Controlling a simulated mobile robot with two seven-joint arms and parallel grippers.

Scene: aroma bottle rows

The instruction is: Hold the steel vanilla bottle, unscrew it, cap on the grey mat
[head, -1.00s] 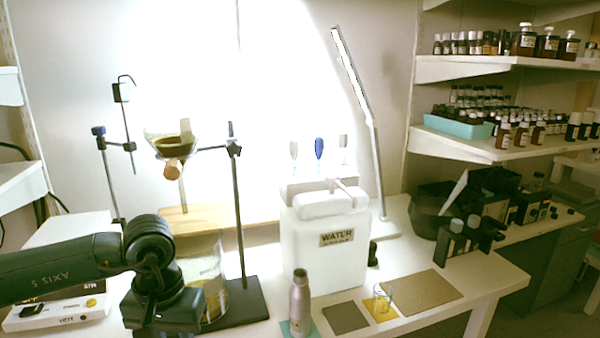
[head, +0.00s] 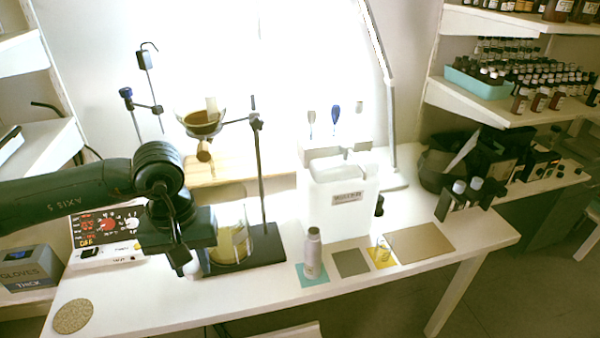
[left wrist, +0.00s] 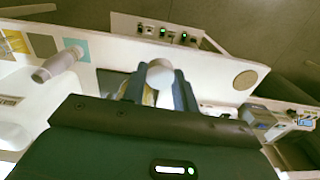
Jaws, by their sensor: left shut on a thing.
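The steel bottle (head: 312,256) stands upright on a teal mat (head: 311,280). Its label is too small to read; it also shows in the left wrist view (left wrist: 56,66). My left gripper (head: 190,262) is left of the bottle, clear of it, in front of the metal stand. It is shut on a pale rounded piece, seemingly the cap (left wrist: 160,73), which shows between the two fingers in the left wrist view. The grey mat (head: 351,263) lies bare just right of the teal mat. My right gripper is not in view.
A white water container (head: 340,205) stands behind the mats. A yellow mat (head: 377,262) carries a small glass (head: 383,248); a brown mat (head: 420,243) lies further right. A stand with a dark base (head: 265,249) and a glass beaker (head: 236,240) are near my left gripper. A round coaster (head: 73,316) lies front left.

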